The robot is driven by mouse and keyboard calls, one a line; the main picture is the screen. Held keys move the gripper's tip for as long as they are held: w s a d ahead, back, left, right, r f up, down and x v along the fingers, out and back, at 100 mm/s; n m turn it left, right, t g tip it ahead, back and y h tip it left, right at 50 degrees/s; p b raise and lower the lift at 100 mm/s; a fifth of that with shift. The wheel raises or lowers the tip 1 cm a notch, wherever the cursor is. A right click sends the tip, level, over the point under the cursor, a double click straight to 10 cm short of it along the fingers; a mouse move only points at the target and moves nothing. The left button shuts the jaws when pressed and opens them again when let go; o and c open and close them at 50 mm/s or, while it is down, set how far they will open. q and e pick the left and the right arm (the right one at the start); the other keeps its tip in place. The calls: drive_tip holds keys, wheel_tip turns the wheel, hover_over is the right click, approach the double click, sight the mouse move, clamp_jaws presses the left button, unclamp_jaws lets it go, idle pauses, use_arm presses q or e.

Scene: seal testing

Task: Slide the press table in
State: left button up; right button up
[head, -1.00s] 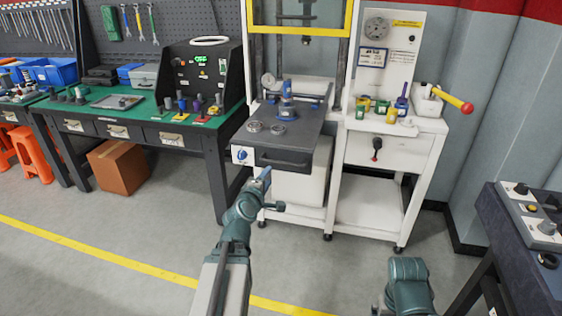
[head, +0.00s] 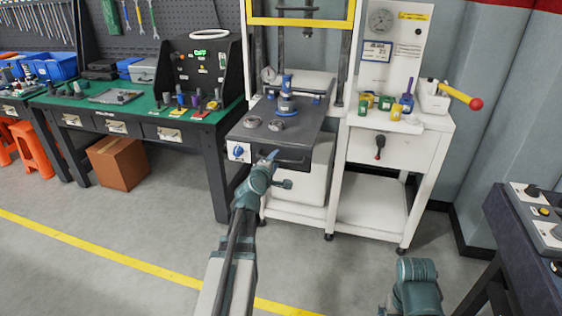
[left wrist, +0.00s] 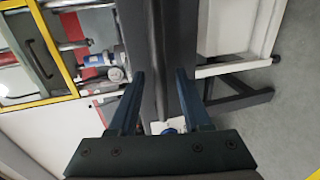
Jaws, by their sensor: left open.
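The press table (head: 300,125) is a dark grey slab that juts out from the white press frame toward me. Its front face carries a dark bar handle (head: 292,160). A blue-topped fixture (head: 286,104) and two round metal pieces (head: 266,123) sit on the slab. My left gripper (head: 272,156) is at the front face, beside the handle's left part. In the left wrist view the gripper (left wrist: 160,78) is open, its two blue fingers apart over the dark front face (left wrist: 186,45). I cannot tell whether they touch the handle. My right arm shows at lower right, its fingers unseen.
A white stand (head: 400,152) with small coloured pieces and a red-tipped lever (head: 460,95) is right of the slab. A green-topped bench (head: 135,117) is at left, and a dark console (head: 520,235) at lower right. The floor before the press is clear.

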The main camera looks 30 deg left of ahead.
use_arm(q)
drive_tip(key=shift+w+a+f, duration=0.15)
drive_tip(key=shift+w+a, duration=0.05)
drive_tip(key=shift+w, duration=0.4)
clamp_jaws()
idle(1.0)
